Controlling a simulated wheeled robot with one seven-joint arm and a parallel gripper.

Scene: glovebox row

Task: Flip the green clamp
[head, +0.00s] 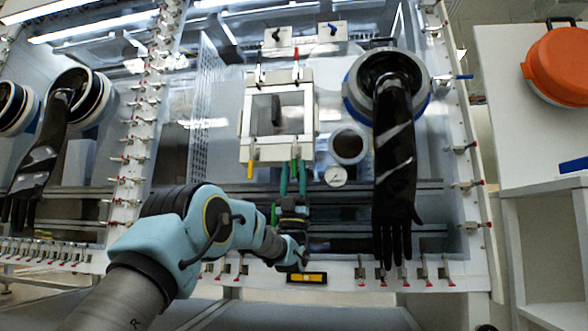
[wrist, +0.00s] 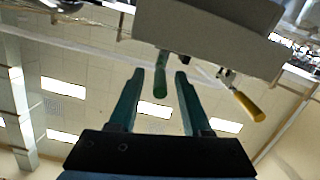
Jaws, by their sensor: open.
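The green clamp (head: 294,167) hangs at the lower right edge of the pale square door frame (head: 250,152), with its handle pointing down. My gripper (head: 293,170) also shows in the head view, just below the frame, reaching up around the handle. It is open and holds nothing.
A yellow-handled clamp (head: 250,168) hangs left of the green one, and a red-handled one (head: 296,55) stands on the top edge. A black glove (head: 395,150) hangs at the right.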

